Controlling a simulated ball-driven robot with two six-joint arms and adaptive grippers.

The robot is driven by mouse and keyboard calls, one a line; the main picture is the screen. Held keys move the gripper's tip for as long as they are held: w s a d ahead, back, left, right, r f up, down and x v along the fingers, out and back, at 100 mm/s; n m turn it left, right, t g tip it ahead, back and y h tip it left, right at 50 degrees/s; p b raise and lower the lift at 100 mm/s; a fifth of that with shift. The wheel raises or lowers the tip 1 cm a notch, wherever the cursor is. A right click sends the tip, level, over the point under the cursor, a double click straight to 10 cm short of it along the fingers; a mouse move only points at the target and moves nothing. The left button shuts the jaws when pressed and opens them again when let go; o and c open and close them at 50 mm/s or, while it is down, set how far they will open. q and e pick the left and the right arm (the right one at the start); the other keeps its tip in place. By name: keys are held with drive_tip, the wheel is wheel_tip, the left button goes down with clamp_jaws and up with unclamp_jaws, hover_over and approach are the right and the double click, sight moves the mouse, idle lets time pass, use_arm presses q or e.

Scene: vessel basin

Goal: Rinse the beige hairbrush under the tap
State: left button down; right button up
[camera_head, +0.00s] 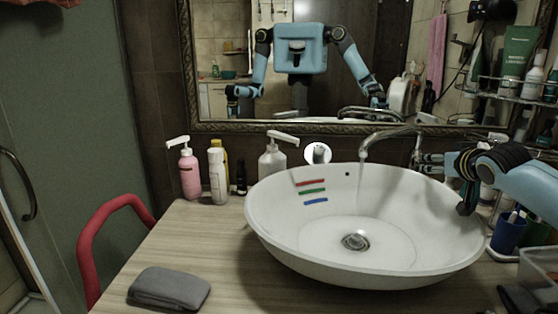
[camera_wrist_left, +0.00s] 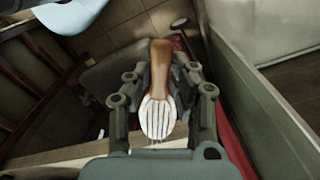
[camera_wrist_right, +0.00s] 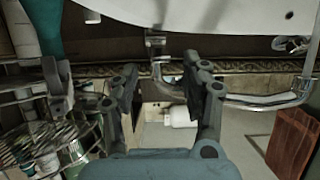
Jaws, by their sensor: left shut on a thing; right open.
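The hairbrush (camera_wrist_left: 158,112), with a brown handle and a pale, striped head, is in my left gripper (camera_wrist_left: 157,98) in the left wrist view. The gripper's fingers are shut on it from both sides. Neither this gripper nor the brush shows directly in the head view. The chrome tap (camera_head: 388,134) arches over the white basin (camera_head: 262,222), and a faint stream of water falls from its spout. My right gripper (camera_head: 424,162) is open beside the tap's base. In the right wrist view the tap (camera_wrist_right: 262,101) shows beyond the open right gripper (camera_wrist_right: 165,85).
A pink pump bottle (camera_head: 190,174), a white bottle (camera_head: 218,177) and a pump dispenser (camera_head: 271,160) stand behind the basin's left. A folded grey towel (camera_head: 169,288) lies at front left. A blue cup (camera_head: 508,234) stands right of the basin. A red chair (camera_head: 104,217) is at left.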

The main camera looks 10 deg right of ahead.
drive_tip(key=v, duration=0.9)
drive_tip(key=shift+r, duration=0.1)
